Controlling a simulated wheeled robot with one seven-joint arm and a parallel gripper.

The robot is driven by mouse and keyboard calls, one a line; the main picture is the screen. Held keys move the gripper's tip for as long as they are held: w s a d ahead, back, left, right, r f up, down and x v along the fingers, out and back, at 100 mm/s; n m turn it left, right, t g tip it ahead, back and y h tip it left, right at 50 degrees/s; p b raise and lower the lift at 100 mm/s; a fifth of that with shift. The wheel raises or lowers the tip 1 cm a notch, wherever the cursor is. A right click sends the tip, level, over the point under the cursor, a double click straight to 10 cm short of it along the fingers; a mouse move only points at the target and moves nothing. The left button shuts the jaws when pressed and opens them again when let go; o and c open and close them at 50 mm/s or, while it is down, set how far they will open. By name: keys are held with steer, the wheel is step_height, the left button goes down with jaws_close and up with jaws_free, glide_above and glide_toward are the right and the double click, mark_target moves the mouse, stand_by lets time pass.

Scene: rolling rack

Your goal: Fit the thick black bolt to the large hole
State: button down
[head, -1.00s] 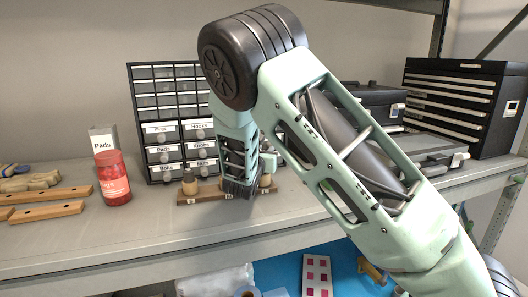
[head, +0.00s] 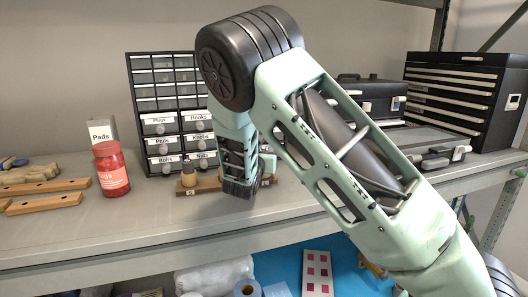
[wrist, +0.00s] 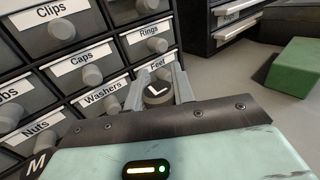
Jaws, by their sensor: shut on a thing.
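In the wrist view my gripper (wrist: 158,88) has its two grey fingers closed on the sides of a dark round top marked "L", which I take to be the thick black bolt (wrist: 157,95). Its lower part is hidden. In the head view my arm hides the fingers and bolt. A low wooden block (head: 209,187) with small labels lies on the shelf below and behind my wrist. A peg (head: 188,178) stands at its left end. The large hole is not visible. A dark surface marked "M" (wrist: 38,163) shows at the wrist view's lower left corner.
A labelled drawer cabinet (head: 165,98) stands close behind the block; its knobs stick out. A black tool chest (head: 462,98) stands right. The shelf front (head: 150,225) is clear.

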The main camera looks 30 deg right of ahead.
steer(key=shift+f+b, duration=0.35)
steer(key=shift+f, duration=0.2)
steer(key=c, duration=1.1)
jaws_free()
steer(key=b+v, duration=0.2)
steer(key=v, duration=1.5)
steer(key=shift+s+a, duration=0.15)
steer(key=shift+a, duration=0.05)
